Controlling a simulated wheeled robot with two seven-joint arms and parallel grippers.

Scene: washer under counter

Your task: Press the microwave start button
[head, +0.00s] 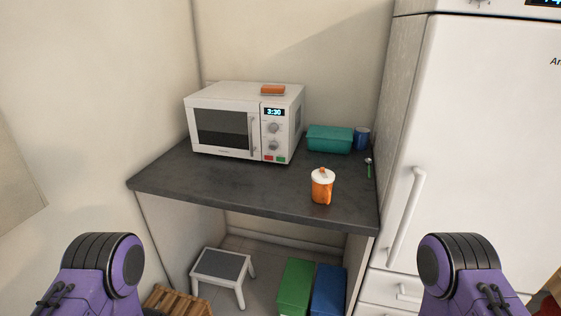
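A white microwave (233,93) stands on the dark counter towards the back left, its door shut. Its display (274,112) reads 3:30. Two round knobs sit below the display. At the bottom of the panel are a red button (268,158) and a green button (282,157); any lettering on them is too small to read. Purple parts of my two arms show at the lower left and lower right, well in front of the counter. Neither of my grippers is in view.
On the counter (240,186) are an orange jar with a white lid (322,188), a teal box (329,139), a blue mug (362,138) and a spoon (369,168). An orange item (273,90) lies on the microwave. A fridge (470,150) stands right; a stool (222,266) and bins (328,287) are below.

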